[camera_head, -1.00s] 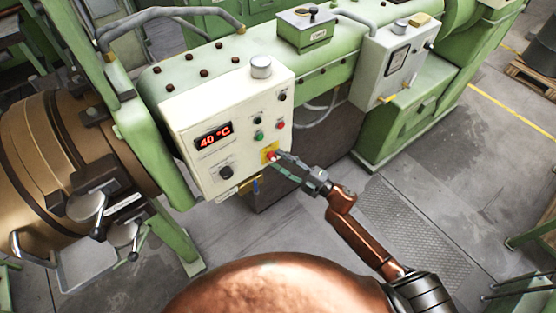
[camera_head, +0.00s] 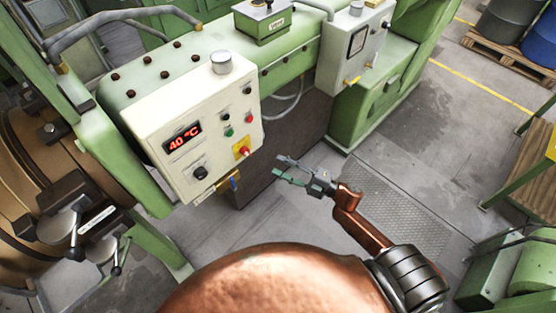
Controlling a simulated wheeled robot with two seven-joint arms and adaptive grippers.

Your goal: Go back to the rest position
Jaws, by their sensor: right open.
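My right gripper (camera_head: 283,171) is open and empty in front of the machine, to the right of and a little below the control panel (camera_head: 165,130). It is apart from the panel. The cream panel has a red display reading 40 °C, several small buttons, a black knob (camera_head: 200,173) and a red button on a yellow plate (camera_head: 242,149). My right arm comes in from the lower right, in copper and dark grey. My left gripper does not show.
The green extruder (camera_head: 160,68) fills the back left, with a brown barrel (camera_head: 40,175) and metal handles at far left. A grey box (camera_head: 355,40) sits at its right end. Grey floor (camera_head: 440,130) is open on the right. Barrels stand on a pallet (camera_head: 515,60). A wooden-topped table (camera_head: 520,170) is at right.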

